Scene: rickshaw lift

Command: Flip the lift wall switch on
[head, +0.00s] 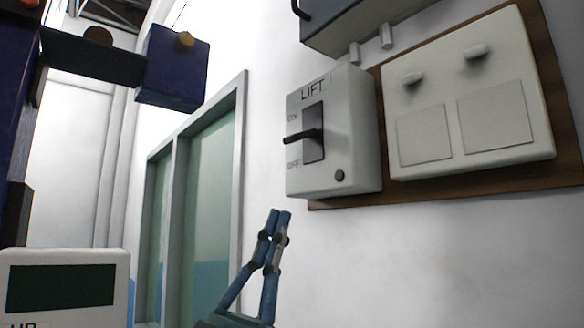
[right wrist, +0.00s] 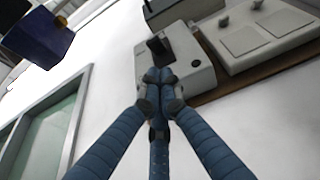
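The lift switch box (head: 350,150) is a pale grey box on the wall, marked LIFT, with ON above and OFF below. Its black lever (head: 303,136) sticks out of a dark slot at about mid-height; I cannot tell which setting it is in. My right gripper (head: 278,214) is below and left of the box, apart from it in the head view. Its blue fingers are together and empty. In the right wrist view the fingertips (right wrist: 157,76) overlap the lower part of the box, just below the lever (right wrist: 159,48). My left gripper is not in view.
A white two-switch panel (head: 530,125) on a brown board is right of the box, with a grey box (head: 365,22) above. A green-paned window (head: 205,190) is to the left. A dark blue block (head: 172,75) hangs upper left. A white display unit (head: 118,285) is lower left.

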